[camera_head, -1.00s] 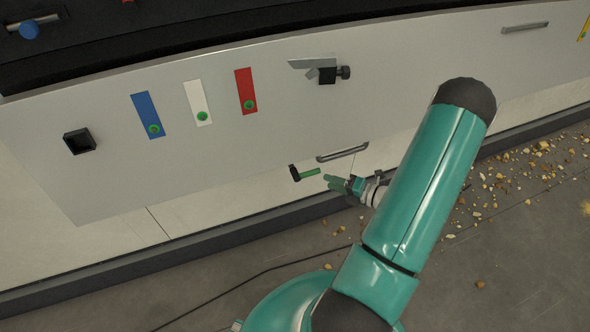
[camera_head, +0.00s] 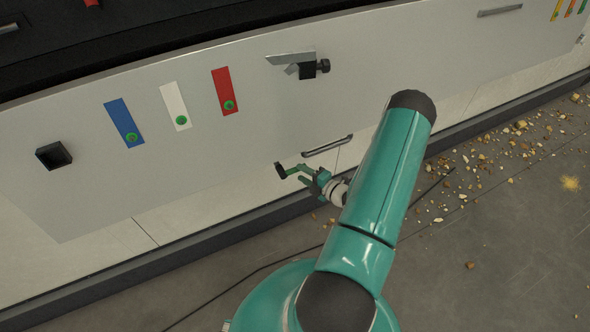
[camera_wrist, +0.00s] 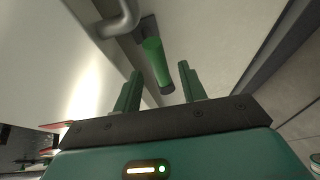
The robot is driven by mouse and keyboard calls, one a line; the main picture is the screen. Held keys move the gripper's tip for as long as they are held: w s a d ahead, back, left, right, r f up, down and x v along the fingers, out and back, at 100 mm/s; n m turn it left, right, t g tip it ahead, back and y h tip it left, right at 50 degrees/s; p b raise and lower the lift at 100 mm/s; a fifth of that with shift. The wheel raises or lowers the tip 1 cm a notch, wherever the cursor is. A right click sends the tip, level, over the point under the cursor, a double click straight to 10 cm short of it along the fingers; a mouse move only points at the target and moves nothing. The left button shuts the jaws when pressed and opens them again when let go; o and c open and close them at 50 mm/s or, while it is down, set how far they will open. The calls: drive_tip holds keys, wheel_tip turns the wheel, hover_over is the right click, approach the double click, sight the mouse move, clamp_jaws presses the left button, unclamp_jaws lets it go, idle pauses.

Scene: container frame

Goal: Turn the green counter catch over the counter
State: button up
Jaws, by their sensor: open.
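The green catch is a short green bar on a dark mount, low on the pale counter front. In the head view its dark mount (camera_head: 280,170) shows, and the green bar partly merges with my fingers. In the wrist view the green bar (camera_wrist: 157,62) is clear, its free end between my two fingers in the picture. My gripper (camera_head: 301,173) is open at the catch, with a finger to each side of the bar in the wrist view (camera_wrist: 160,76). A gap shows on both sides of the bar. I cannot tell how deep it sits between the fingers.
A grey bar handle (camera_head: 327,146) is close to the catch, right of it. Blue (camera_head: 124,123), white (camera_head: 175,107) and red (camera_head: 225,91) strips and a metal latch (camera_head: 306,65) are higher on the panel. Rubble (camera_head: 480,165) and a dark cable lie on the floor.

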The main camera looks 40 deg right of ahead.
sight(298, 171)
drive_tip(key=w, duration=0.4)
drive_tip(key=shift+a+f, duration=0.3)
drive_tip(key=shift+f, duration=0.05)
clamp_jaws()
